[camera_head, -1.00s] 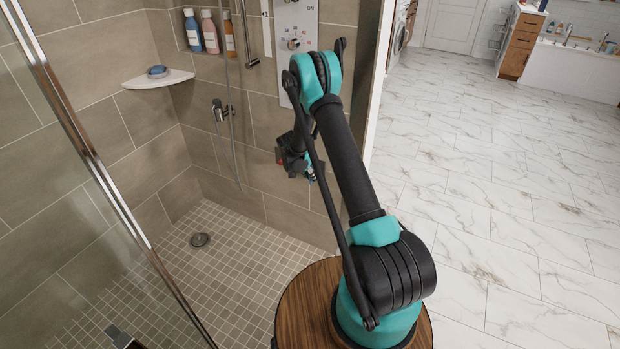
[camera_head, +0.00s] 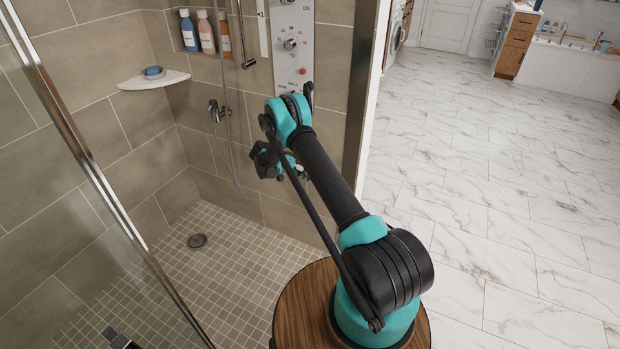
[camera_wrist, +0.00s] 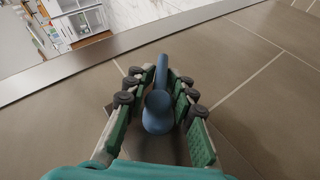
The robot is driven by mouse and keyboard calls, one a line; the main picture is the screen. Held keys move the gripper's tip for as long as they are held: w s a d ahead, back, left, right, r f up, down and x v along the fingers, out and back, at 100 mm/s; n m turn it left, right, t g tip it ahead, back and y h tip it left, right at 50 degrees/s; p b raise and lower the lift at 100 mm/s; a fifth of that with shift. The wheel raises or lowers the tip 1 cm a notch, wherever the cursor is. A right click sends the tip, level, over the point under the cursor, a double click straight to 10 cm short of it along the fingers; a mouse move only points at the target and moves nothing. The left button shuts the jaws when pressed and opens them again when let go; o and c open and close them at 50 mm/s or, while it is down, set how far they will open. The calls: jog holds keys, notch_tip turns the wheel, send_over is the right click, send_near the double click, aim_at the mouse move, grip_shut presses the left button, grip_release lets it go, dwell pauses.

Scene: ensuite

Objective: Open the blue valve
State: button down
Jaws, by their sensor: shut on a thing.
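The blue valve (camera_wrist: 158,112) shows in the wrist view, with a rounded knob and a narrower lever pointing up the picture. My gripper (camera_wrist: 160,78) has its fingers on both sides of the lever and is shut on it. In the head view my gripper (camera_head: 268,160) is low in front of the tiled shower wall. The blue valve cannot be made out there, hidden by my gripper and arm.
The shower panel (camera_head: 294,55) has a metal knob and a red knob (camera_head: 302,71). A hand shower hose (camera_head: 232,130) hangs left of my gripper. A corner shelf (camera_head: 154,81) and bottles (camera_head: 206,33) are farther left. A glass door edge (camera_head: 95,165) stands at left.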

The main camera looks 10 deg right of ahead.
jog(key=shift+h, duration=0.3)
dwell(0.4)
jog(key=c, duration=1.6)
grip_release()
jog(key=shift+o, duration=0.2)
jog(key=shift+r, duration=0.1)
jog(key=o, duration=0.9)
notch_tip(320, 180, up, 9)
jog(key=shift+r, duration=0.3)
jog(key=c, duration=0.8)
jog(key=shift+r, duration=0.2)
jog(key=shift+c, duration=0.5)
